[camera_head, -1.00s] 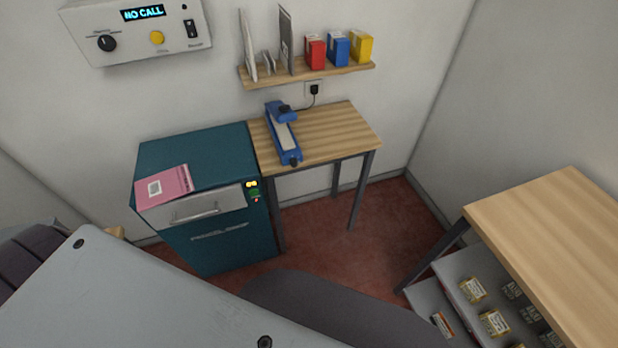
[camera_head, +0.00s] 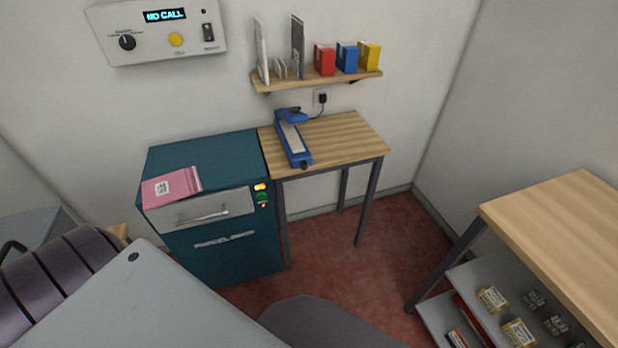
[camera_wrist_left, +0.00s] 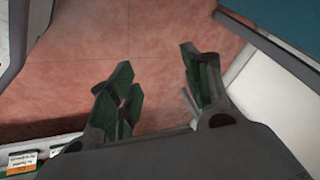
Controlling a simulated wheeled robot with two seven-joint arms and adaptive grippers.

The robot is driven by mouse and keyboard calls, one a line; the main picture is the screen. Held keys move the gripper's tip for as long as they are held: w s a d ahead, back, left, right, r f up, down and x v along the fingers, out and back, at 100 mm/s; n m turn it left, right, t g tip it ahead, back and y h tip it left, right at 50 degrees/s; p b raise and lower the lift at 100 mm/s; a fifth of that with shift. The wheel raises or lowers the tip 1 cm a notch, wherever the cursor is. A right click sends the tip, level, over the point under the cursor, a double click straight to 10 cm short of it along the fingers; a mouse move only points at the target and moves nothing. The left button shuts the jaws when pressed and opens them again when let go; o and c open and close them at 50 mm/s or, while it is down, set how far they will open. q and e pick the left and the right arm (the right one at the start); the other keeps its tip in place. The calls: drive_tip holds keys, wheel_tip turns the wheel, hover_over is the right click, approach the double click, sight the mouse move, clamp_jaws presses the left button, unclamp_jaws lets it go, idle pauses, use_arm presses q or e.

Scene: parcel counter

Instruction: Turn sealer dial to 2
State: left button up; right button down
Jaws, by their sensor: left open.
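Neither gripper shows in the head view.
A teal parcel cabinet (camera_head: 225,240) with a pink parcel (camera_head: 172,188) on top stands left of the table (camera_head: 345,140). A wall panel (camera_head: 165,50) reads "NO CALL". A shelf (camera_head: 315,80) holds small boxes. A wooden counter (camera_head: 560,225) is at right. Red floor lies between.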

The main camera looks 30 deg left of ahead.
use_arm(q)
drive_tip(key=w+r+t+y+b, duration=0.25)
drive_tip(key=w+r+b, duration=0.45)
drive_tip(key=w, duration=0.7)
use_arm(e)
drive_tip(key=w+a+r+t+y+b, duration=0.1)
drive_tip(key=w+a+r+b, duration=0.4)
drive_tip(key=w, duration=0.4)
use_arm(q)
drive_tip(key=n+t+y+b, duration=0.5)
drive_tip(key=n+y+b, duration=0.45)
drive_tip(key=n, duration=0.25)
approach(304, 167)
drive_tip(key=v, duration=0.5)
drive_tip(key=shift+a, duration=0.15)
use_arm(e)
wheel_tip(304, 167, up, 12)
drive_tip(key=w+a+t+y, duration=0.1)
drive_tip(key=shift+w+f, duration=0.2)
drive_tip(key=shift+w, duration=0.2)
use_arm(q)
drive_tip(key=shift+w+a, duration=0.1)
